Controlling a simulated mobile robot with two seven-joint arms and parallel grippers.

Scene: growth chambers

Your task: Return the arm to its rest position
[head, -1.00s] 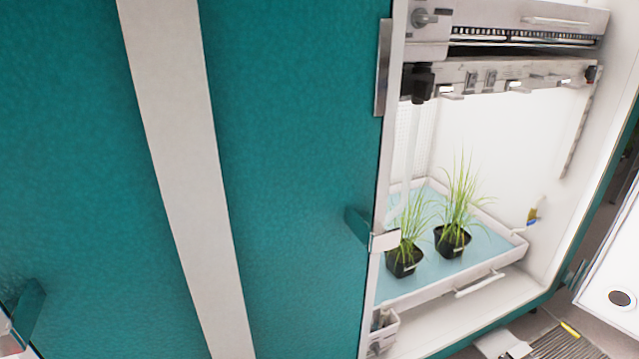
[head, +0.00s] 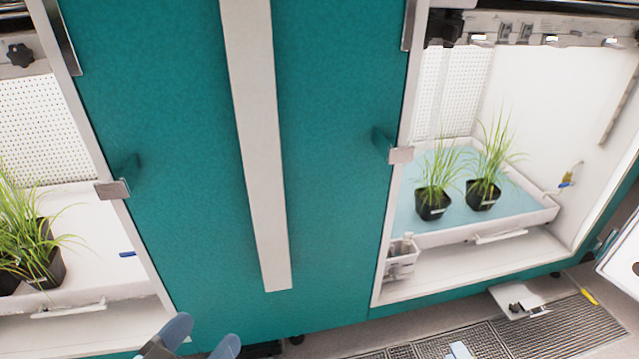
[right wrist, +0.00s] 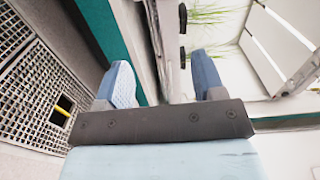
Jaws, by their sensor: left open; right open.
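My left gripper (head: 201,337) shows at the bottom edge of the head view, left of centre. Its two blue fingertips are apart with nothing between them; its arm is out of frame. It is in front of the lower part of the teal wall (head: 330,220) between two growth chambers. My right gripper (right wrist: 162,84) shows in the right wrist view. Its two blue fingers are wide apart and empty. Beyond them are the teal chamber edge and a lit interior with plants, seen sideways.
The right chamber holds two potted grasses (head: 484,194) on a tray (head: 470,232). The left chamber holds potted grasses (head: 38,262) on a tray (head: 110,290). Floor grating (head: 570,328) lies front right, with a white board (head: 518,295) and a yellow tool (head: 589,296) nearby.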

